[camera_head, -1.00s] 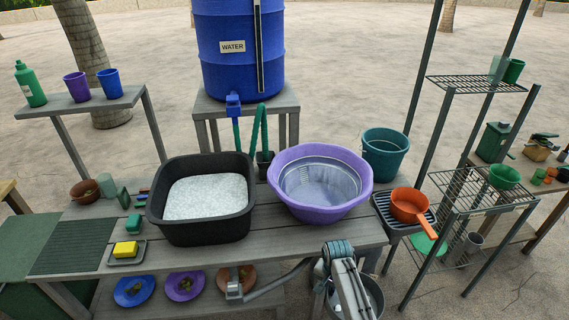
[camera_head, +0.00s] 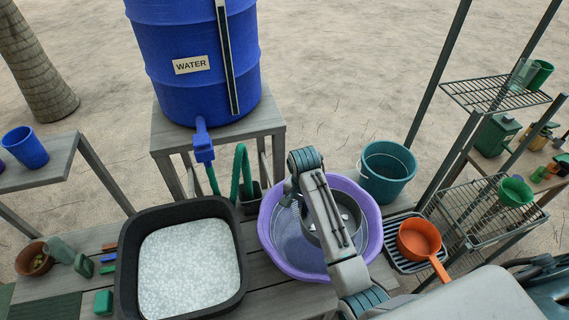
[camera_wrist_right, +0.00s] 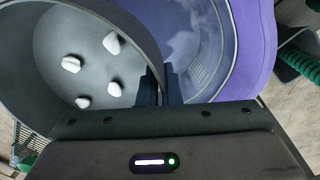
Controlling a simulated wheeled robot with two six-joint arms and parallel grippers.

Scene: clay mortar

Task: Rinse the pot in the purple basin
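The purple basin (camera_head: 268,228) stands on the grey bench and holds clear, bluish water. A grey metal pot (camera_head: 352,213) is over or in the basin, partly hidden behind my right forearm. In the right wrist view the pot (camera_wrist_right: 50,100) fills the left side, with several white lumps inside. My right gripper (camera_wrist_right: 160,88) is shut on the pot's wall near the rim, one finger on each side. It shows small in the head view (camera_head: 290,192). I cannot tell whether the pot's bottom touches the water. My left gripper is not in view.
A black tub (camera_head: 128,265) of white granules stands left of the basin. The blue water barrel (camera_head: 190,65) with its tap (camera_head: 203,140) stands behind. A teal bucket (camera_head: 385,172) and an orange pan (camera_head: 418,238) on a rack (camera_head: 395,262) are on the right.

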